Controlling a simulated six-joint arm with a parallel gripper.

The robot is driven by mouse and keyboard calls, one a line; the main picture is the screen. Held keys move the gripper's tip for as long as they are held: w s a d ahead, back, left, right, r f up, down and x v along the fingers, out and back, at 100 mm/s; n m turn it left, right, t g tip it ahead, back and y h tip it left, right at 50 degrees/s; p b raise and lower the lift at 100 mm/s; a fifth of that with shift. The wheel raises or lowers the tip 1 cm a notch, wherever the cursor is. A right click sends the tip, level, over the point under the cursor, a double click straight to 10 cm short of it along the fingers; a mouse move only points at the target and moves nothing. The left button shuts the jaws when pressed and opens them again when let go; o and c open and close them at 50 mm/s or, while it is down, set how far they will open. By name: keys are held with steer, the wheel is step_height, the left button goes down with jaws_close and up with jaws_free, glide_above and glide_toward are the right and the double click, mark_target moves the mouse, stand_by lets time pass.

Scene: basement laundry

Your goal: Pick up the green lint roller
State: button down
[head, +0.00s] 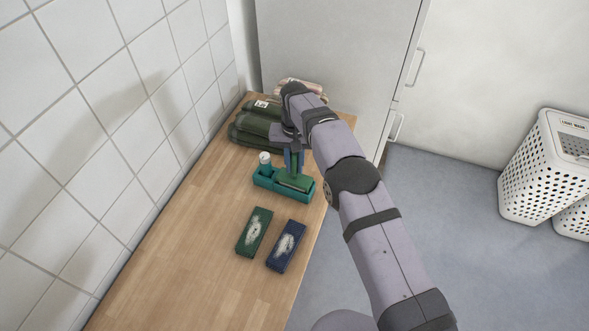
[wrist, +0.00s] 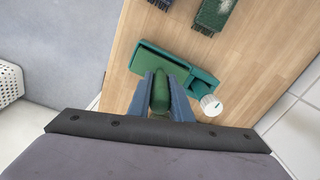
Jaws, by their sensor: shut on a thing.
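My gripper (head: 293,158) points down over the teal caddy (head: 264,181) on the wooden bench. Its blue fingers are shut on the green lint roller; its rounded green end (wrist: 160,92) shows between them in the wrist view. In the head view, a green part (head: 296,182) shows below the fingers, at the caddy's right compartment. The arm and fingers hide much of the roller, and I cannot tell whether it touches the caddy. The caddy also shows in the wrist view (wrist: 205,78).
A white-capped bottle (head: 265,159) stands in the caddy's left end. A green brush (head: 254,232) and a navy brush (head: 286,246) lie in front. Rolled dark green towels (head: 254,134) lie behind, by the tiled wall. White laundry baskets (head: 545,165) stand on the floor at right.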

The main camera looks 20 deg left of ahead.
step_height(320, 180, up, 8)
steer(key=shift+r+b, duration=0.1)
steer(key=shift+b, duration=0.3)
